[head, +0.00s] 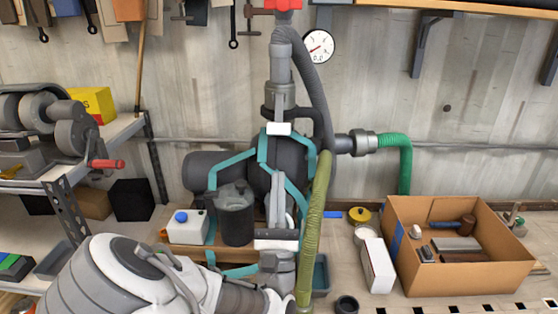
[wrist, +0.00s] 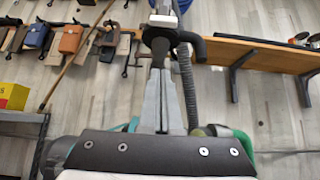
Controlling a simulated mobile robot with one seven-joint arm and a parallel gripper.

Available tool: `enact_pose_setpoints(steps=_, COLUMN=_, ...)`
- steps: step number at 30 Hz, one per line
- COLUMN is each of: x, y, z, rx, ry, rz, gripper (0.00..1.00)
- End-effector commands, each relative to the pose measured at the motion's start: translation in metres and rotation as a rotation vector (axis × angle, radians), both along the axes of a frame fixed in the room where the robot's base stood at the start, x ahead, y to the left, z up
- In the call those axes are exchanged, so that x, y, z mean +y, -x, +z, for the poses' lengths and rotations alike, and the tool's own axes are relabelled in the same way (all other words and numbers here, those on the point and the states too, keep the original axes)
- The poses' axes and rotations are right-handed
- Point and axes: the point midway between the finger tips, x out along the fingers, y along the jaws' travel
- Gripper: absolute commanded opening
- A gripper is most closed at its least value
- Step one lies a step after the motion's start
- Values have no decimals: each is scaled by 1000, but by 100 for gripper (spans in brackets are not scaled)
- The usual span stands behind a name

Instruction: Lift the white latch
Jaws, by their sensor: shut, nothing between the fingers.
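The white latch (head: 278,128) is a small white block on the front of the dark upright machine, below its grey pipe collar. It also shows at the top of the wrist view (wrist: 163,20), beside a black curved handle. In the wrist view the two grey fingers (wrist: 160,72) are together and hold nothing. How far the tips are from the latch in depth is hard to tell.
A yellow-green hose (head: 314,230) runs close to the right of my gripper. Teal frame bars (head: 213,180) surround the machine. An open cardboard box (head: 458,278) with tools stands at right.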

Motion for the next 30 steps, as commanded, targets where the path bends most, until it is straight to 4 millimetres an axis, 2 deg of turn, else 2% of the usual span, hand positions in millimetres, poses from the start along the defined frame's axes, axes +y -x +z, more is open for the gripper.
enact_pose_setpoints(steps=14, x=-3, y=-61, z=73, rx=-4, ry=-2, rz=-1, gripper=0)
enact_pose_setpoints(steps=21, x=-1, y=-32, z=83, rx=1, ry=-1, rz=-1, gripper=0)
enact_pose_setpoints(steps=30, x=-1, y=-24, z=85, rx=0, ry=0, rz=-1, gripper=0)
